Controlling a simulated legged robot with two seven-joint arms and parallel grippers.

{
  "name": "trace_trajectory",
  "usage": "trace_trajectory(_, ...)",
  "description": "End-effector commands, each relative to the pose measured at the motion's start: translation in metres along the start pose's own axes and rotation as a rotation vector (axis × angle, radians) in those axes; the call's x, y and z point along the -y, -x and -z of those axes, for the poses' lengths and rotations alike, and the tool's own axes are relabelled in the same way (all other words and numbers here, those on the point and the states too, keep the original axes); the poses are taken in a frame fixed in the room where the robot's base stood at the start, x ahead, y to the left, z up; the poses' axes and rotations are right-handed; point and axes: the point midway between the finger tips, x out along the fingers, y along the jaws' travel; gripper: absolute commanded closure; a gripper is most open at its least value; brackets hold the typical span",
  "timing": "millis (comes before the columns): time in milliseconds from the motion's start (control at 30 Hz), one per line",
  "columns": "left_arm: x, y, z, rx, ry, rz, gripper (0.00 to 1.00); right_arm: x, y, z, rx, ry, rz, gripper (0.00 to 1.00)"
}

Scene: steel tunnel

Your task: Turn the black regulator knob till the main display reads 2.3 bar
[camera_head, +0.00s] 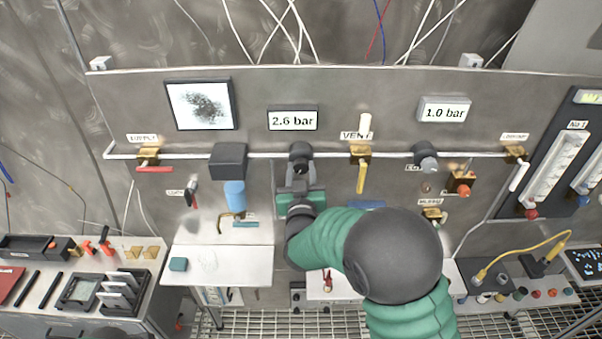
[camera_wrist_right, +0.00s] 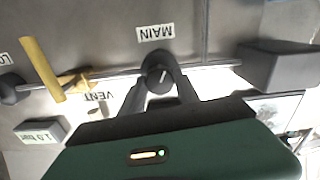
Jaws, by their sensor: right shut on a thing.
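The black regulator knob (camera_head: 300,150) is on the pipe below the main display (camera_head: 293,119), which reads 2.6 bar. In the right wrist view the knob (camera_wrist_right: 158,68) sits under the label MAIN and shows a light pointer line on its face. My right gripper (camera_head: 300,168) reaches up to the knob from below. In the right wrist view its two fingers (camera_wrist_right: 158,84) are shut on the knob, one on each side. My left gripper is not in view.
A yellow vent lever (camera_head: 361,177) hangs right of the knob, and a dark grey block (camera_head: 228,160) with a blue cylinder (camera_head: 235,194) is left of it. A second display (camera_head: 444,109) reads 1.0 bar. A white shelf (camera_head: 222,265) juts out at lower left.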

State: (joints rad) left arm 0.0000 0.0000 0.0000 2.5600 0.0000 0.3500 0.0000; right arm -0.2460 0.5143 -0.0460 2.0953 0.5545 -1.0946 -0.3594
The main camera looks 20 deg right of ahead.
Motion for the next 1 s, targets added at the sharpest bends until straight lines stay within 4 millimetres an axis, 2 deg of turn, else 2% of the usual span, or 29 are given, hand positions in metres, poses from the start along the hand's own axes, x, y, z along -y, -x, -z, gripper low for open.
trace_trajectory(400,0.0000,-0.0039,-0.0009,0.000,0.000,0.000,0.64,0.0018,-0.0007,0.0039,-0.009,0.246,0.000,1.00)
trace_trajectory(1000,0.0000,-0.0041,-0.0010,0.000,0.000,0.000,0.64,0.0021,-0.0009,0.0045,-0.010,0.303,0.000,1.00)
